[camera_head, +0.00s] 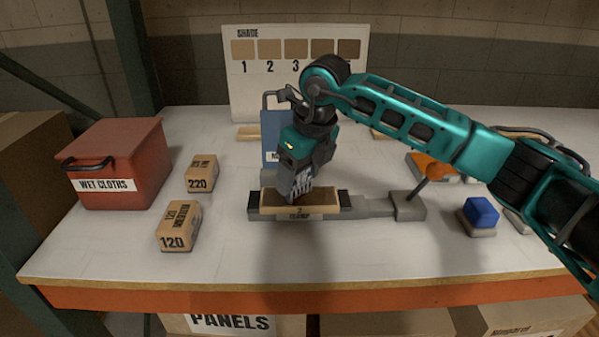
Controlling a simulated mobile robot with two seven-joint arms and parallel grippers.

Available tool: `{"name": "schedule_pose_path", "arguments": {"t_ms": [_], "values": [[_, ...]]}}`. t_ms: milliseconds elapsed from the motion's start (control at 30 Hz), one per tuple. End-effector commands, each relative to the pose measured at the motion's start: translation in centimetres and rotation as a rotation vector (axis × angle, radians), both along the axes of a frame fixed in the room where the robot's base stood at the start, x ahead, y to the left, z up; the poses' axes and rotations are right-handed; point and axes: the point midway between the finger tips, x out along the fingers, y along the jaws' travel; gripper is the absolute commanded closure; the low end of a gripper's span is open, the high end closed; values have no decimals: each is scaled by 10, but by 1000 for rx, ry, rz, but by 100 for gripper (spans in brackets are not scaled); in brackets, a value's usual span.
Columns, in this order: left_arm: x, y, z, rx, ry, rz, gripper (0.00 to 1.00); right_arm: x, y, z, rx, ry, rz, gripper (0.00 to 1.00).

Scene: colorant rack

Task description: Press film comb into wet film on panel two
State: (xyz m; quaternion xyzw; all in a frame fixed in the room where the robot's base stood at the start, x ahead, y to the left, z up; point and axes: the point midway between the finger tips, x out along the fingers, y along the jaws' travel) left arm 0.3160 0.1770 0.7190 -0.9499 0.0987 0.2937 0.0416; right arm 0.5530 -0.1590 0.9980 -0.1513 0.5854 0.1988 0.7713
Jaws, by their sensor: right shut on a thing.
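The panel (323,208), a brown wooden strip, lies in a dark grey clamp (372,208) at the middle of the table. My right gripper (303,180) comes down from above onto the panel's middle. It is shut on a small grey toothed piece, which looks like the film comb (303,190). The comb's lower edge is at the panel's top face; I cannot tell whether it presses into the film. The film itself is not distinct. The clamp's label is partly shaded. My left gripper is not in view.
A red wet cloths box (125,150) stands at the left, beside sanding blocks marked 220 (201,174) and 120 (178,227). A shade board (300,95) stands behind. The front table is clear.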

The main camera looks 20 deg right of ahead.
Motion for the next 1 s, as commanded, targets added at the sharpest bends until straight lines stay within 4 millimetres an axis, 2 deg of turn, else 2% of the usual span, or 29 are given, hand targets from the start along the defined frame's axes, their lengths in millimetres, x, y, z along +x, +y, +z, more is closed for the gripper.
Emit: {"name": "schedule_pose_path", "arguments": {"t_ms": [333,1000], "values": [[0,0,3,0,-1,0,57,-1,0,3,-2,4,0,63],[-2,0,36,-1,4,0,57,0,0,58,0,1,0,63]]}}
